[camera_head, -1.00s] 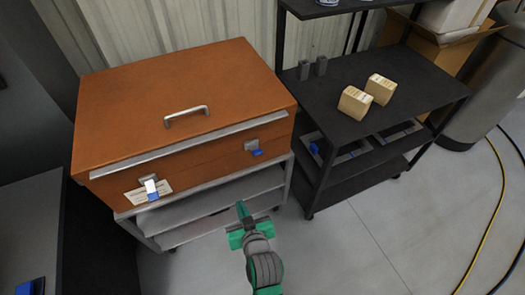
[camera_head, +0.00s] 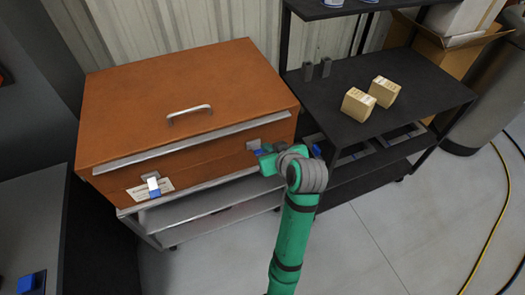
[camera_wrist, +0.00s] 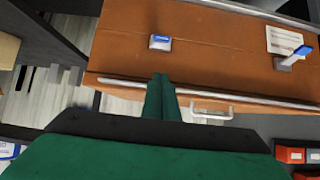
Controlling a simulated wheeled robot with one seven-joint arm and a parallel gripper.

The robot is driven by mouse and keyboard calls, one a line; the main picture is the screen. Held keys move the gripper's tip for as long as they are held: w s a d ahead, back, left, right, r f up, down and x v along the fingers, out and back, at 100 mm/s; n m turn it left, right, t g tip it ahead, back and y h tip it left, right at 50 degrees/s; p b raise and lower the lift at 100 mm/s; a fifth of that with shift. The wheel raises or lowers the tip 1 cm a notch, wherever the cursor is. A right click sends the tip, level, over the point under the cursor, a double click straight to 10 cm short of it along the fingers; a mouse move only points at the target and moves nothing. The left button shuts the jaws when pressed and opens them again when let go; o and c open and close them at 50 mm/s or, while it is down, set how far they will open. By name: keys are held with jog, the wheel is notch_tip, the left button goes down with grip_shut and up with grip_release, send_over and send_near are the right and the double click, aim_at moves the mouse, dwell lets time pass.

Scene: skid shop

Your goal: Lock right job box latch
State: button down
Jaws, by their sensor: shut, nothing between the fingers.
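The orange job box (camera_head: 180,100) stands closed on a grey cart. Its right latch (camera_head: 254,145), a grey plate with a blue tab, is on the front face and partly hidden by my gripper (camera_head: 265,160). The wrist view shows the box upside down, with the right latch (camera_wrist: 160,42) just beyond my shut, empty fingers (camera_wrist: 162,76). The fingertips look close to the latch and lid edge; I cannot tell whether they touch. The left latch (camera_head: 153,185) has a blue tip and shows in the wrist view (camera_wrist: 290,57) with its lever standing out.
A black shelf cart (camera_head: 410,85) with two tan blocks (camera_head: 357,103) stands close on the right. A lid handle (camera_head: 189,112) sticks up from the box. A dark bench (camera_head: 30,215) is at the left. The floor in front is clear.

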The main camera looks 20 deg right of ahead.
jog(key=shift+d+r, duration=0.25)
jog(key=shift+r, duration=0.1)
jog(key=shift+w, duration=0.1)
send_over(260, 149)
jog(key=s, duration=0.2)
jog(key=f, duration=0.6)
jog(key=shift+w+a+f, duration=0.1)
jog(key=shift+w+a, duration=0.05)
jog(key=shift+a, duration=0.25)
jog(key=shift+s+a+f, duration=0.1)
jog(key=shift+s+f, duration=0.2)
jog(key=shift+f, duration=0.25)
jog(key=shift+s+a+f, duration=0.1)
jog(key=shift+s+f, duration=0.15)
jog(key=shift+f, duration=0.3)
jog(key=shift+s+f, duration=0.2)
jog(key=shift+f, duration=0.1)
jog(key=shift+s+d+f, duration=0.25)
jog(key=shift+d+f, duration=0.1)
jog(key=shift+a, duration=0.1)
